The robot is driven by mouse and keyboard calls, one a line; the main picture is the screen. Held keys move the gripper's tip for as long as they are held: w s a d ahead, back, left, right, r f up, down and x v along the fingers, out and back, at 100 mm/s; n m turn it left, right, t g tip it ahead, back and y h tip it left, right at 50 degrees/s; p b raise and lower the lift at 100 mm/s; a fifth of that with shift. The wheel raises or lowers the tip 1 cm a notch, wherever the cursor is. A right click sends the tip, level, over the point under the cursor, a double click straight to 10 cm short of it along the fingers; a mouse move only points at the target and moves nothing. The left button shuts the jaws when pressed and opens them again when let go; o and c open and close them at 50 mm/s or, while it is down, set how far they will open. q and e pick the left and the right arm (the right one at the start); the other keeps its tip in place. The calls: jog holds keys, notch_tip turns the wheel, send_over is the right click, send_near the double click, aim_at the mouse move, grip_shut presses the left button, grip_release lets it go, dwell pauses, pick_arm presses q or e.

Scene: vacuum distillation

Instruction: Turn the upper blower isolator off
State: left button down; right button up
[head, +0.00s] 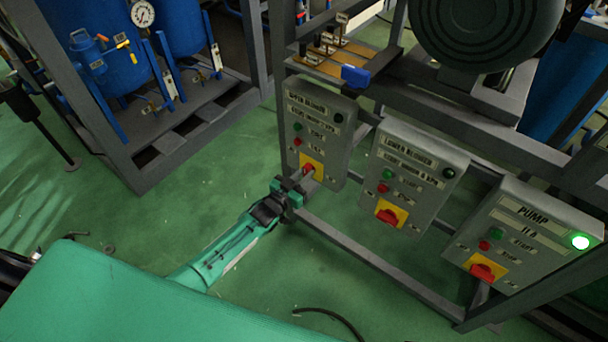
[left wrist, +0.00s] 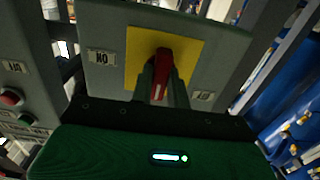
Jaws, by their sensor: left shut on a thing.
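The upper blower box (head: 319,125) is the leftmost of three grey control boxes in the head view. Its isolator has a yellow plate (head: 317,160) low on its face and a red handle (head: 308,168), partly hidden by my gripper. In the left wrist view the red handle (left wrist: 163,70) stands out from the yellow plate (left wrist: 190,50), nearly upright in the picture with a slight tilt. An ON label and another label, hard to read, flank the plate. My left gripper (head: 302,183) is shut on the handle, one finger on each side (left wrist: 160,82). My right gripper is out of view.
The lower blower box (head: 422,155) and pump box (head: 545,215) stand to the right, each with its own red isolator handle. The pump's lamp (head: 580,242) glows green; the upper blower's lamp (head: 338,118) is dark. A grey frame rail (head: 370,255) runs below the boxes.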

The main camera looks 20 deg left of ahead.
pick_arm(q)
jog(key=shift+f, duration=0.1)
jog(key=c, duration=1.4)
grip_release()
jog(key=shift+o, duration=0.2)
jog(key=v, duration=1.4)
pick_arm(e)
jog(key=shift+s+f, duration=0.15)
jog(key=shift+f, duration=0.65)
pick_arm(q)
jog(key=shift+w, duration=0.1)
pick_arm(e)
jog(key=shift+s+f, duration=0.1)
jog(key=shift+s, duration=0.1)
